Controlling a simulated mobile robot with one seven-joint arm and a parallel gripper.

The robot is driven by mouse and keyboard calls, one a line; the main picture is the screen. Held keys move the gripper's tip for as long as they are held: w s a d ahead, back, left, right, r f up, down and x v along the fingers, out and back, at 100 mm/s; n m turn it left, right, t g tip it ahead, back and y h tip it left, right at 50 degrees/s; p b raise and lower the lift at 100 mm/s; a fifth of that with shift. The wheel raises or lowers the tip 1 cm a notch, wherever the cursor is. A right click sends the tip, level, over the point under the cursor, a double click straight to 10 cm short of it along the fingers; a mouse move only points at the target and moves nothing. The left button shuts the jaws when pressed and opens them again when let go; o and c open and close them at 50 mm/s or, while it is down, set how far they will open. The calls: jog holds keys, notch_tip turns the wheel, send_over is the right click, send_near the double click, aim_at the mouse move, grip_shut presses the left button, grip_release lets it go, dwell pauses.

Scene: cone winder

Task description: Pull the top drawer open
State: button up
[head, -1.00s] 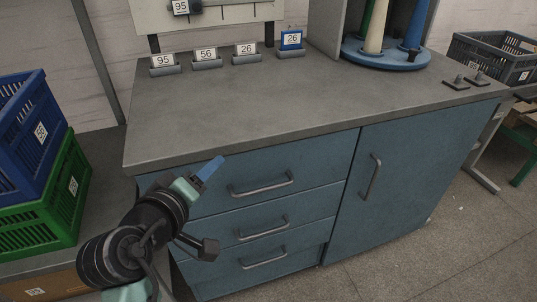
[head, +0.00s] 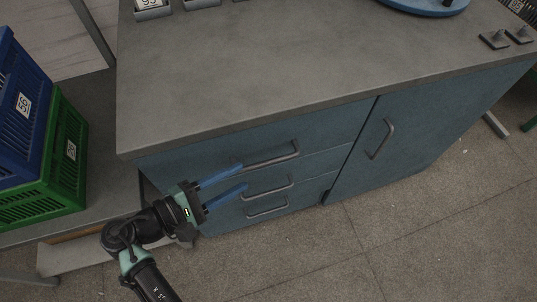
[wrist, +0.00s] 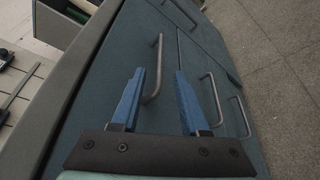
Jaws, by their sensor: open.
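The blue cabinet's top drawer (head: 335,123) is flush with the front. Its grey bar handle (head: 275,156) shows in the head view. In the wrist view the top handle (wrist: 155,75) appears between my two blue fingers, closer to the left one. My gripper (head: 242,176) is open, its fingers pointing at the drawer fronts, with the upper fingertip by the handle's left end. The wrist view also shows my gripper (wrist: 159,72) empty. Whether a finger touches the handle, I cannot tell.
Below are the middle handle (head: 267,189) and the bottom handle (head: 267,209). A cupboard door (head: 400,145) is to the right. The grey worktop (head: 300,60) overhangs above. Blue (head: 22,120) and green crates (head: 66,165) stand at left. Floor in front is clear.

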aim_at(262, 165)
jog(key=b+x, duration=0.1)
jog(key=x, duration=0.8)
jog(key=shift+w+d, duration=0.2)
grip_shut()
dwell(1.0)
